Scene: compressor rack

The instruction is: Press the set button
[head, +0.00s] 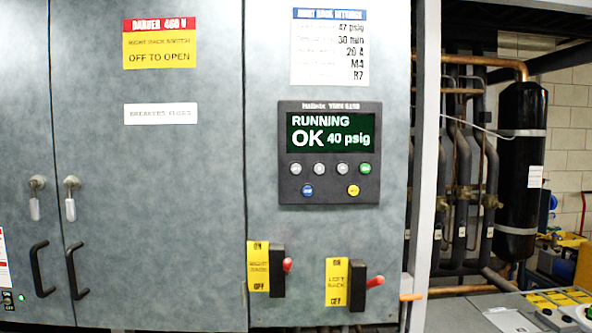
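A dark control panel (330,194) is mounted on the grey cabinet, right of centre. Its screen (330,133) reads "RUNNING OK 40 psig". Below the screen is a row with three pale grey buttons (319,169) and a green button (365,169) at the right end. A blue button (307,190) and a yellow button (353,190) sit in the row under it. The button labels are too small to read, so I cannot tell which one is the set button. Nothing covers the panel. My gripper is not in view.
Two rack switches with red levers, right (278,270) and left (358,284), stick out below the panel. Black door handles (42,269) project at the left. Pipes and a black tank (521,170) stand at the right, above a cluttered surface.

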